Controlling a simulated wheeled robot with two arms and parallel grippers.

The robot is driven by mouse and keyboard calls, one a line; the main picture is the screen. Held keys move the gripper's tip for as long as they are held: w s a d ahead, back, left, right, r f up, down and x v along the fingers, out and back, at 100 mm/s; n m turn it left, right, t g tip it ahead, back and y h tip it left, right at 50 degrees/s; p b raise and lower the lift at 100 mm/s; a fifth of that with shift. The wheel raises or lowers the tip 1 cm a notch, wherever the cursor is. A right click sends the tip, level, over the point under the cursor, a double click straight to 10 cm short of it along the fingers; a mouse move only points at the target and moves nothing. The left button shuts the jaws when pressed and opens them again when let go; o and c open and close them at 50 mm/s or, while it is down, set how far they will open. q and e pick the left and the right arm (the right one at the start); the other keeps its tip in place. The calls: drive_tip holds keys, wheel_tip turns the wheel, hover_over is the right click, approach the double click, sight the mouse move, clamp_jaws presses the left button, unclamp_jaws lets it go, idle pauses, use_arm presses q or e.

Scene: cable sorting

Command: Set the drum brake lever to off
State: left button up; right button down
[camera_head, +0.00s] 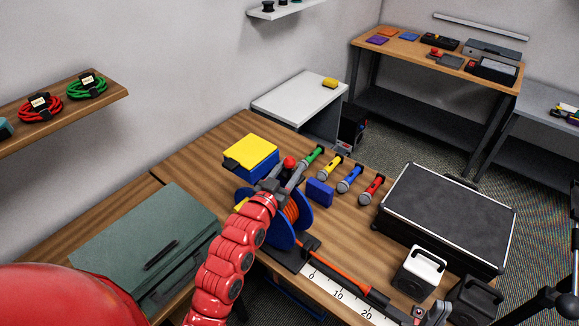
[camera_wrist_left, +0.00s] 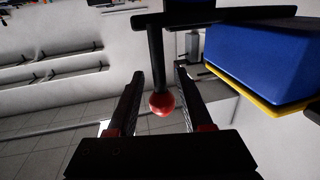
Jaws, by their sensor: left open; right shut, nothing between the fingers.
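The drum (camera_head: 283,222) has blue flanges and orange cable wound on it, and stands on the wooden bench. The brake lever's red ball knob (camera_head: 289,162) shows just beyond my left gripper (camera_head: 284,178). In the left wrist view, the red knob (camera_wrist_left: 161,103) on its dark rod is between the spread fingers of my left gripper (camera_wrist_left: 158,88), with gaps at both sides. The gripper is open. My arm hides part of the drum and lever base in the head view. My right gripper (camera_head: 419,313) is shut and empty at the bottom edge, partly cut off.
A blue box with a yellow lid (camera_head: 250,150) stands close left of the lever. A black case (camera_head: 450,210) and a ruler strip (camera_head: 345,296) occupy the bench's right and front.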

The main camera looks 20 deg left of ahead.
use_arm(q)
clamp_jaws()
drive_tip(key=shift+r, duration=0.1)
idle(1.3)
